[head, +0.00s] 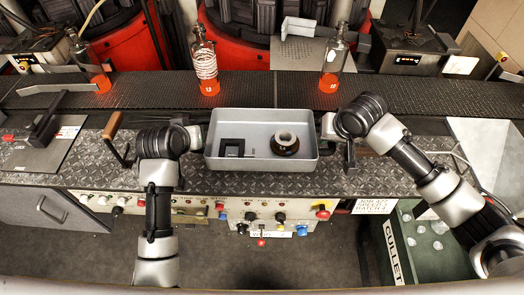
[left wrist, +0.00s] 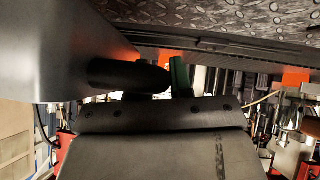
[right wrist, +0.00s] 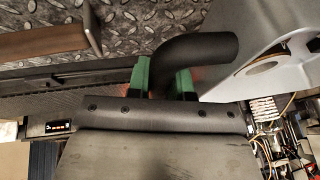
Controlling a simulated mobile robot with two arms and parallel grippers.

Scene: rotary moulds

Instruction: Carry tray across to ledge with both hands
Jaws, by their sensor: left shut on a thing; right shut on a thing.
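The grey tray (head: 258,122) is level in the head view, over the front of the diamond-plate worktop (head: 80,165). It holds a black square frame (head: 232,147) and a black round part with a pale ring (head: 286,143). My left gripper (head: 203,136) is shut on the tray's left handle, whose dark bar (left wrist: 125,75) shows in the left wrist view. My right gripper (head: 328,130) is shut on the right handle, a curved dark bar (right wrist: 205,55) in the right wrist view. I cannot tell whether the tray touches the worktop, nor which surface is the ledge.
Behind the tray runs a dark conveyor (head: 265,90) with bottles holding orange at the base (head: 205,65), (head: 333,62), (head: 98,70). A crank with a wooden handle (head: 112,126) stands left. A control panel (head: 262,212) lies below, and a green cullet bin (head: 430,240) right.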

